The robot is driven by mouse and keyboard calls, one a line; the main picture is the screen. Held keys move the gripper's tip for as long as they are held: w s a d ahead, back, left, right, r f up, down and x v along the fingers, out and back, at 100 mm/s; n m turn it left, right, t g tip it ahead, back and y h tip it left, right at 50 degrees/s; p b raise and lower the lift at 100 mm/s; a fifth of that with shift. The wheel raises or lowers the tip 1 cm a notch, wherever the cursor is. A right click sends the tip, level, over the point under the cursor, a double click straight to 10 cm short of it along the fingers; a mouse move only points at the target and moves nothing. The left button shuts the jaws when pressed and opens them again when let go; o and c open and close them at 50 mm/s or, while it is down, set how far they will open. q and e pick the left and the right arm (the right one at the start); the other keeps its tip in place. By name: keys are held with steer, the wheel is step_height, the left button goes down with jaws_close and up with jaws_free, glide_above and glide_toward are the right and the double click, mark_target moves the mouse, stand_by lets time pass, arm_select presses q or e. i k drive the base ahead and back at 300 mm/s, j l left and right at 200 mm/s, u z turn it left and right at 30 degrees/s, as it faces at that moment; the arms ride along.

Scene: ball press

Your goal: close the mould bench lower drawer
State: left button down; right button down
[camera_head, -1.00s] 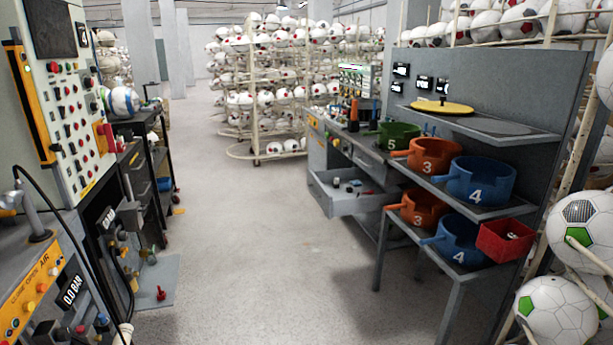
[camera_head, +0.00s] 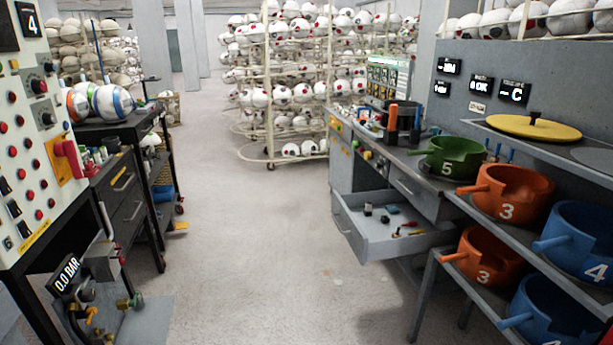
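The mould bench (camera_head: 428,202) stands on the right, a grey workbench with tools on its top. Its lower drawer (camera_head: 354,241) is pulled out into the aisle. Small dark, blue and red items lie inside it. A shut upper drawer (camera_head: 405,187) sits in the bench front to the right of and above the open one. Neither of my grippers shows in the head view.
A control panel (camera_head: 30,150) and dark bench (camera_head: 120,195) line the left. The floor (camera_head: 250,240) between is clear. Ball racks (camera_head: 290,90) stand behind.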

mark_target(369, 235)
steer(key=i+z, duration=0.1)
steer(key=i, duration=0.6)
steer(key=i+j+z, duration=0.15)
steer(key=i, duration=0.6)
